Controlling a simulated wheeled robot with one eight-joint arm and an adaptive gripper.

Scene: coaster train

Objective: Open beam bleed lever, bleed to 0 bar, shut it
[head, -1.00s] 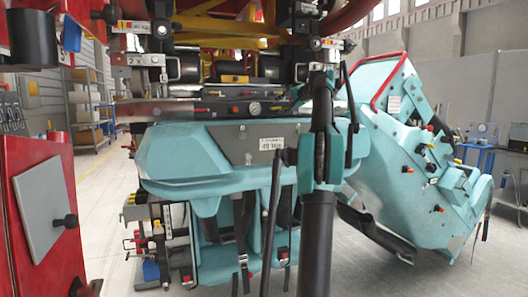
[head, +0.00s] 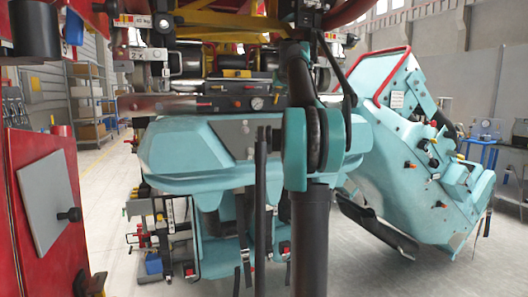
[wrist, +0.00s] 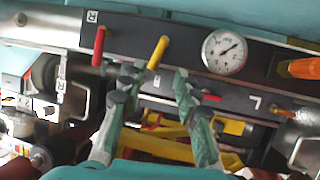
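The wrist view shows a dark panel with a red lever (wrist: 99,45), a yellow lever (wrist: 158,51) and a round white gauge (wrist: 225,51). Which lever is the beam bleed cannot be read. The gauge needle points toward the upper right in the wrist view; its numbers are too small to read. My gripper (wrist: 155,88) is open and empty, its two fingertips apart just below the yellow lever. I cannot tell whether they touch it. In the head view the gauge (head: 257,103) sits on the panel under the train; my gripper is hidden by my arm.
An orange handle (wrist: 301,68) sticks out right of the gauge. Yellow parts (wrist: 160,143) lie below the fingers. In the head view, a tilted teal seat unit (head: 425,170) stands right and a red cabinet (head: 40,245) left.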

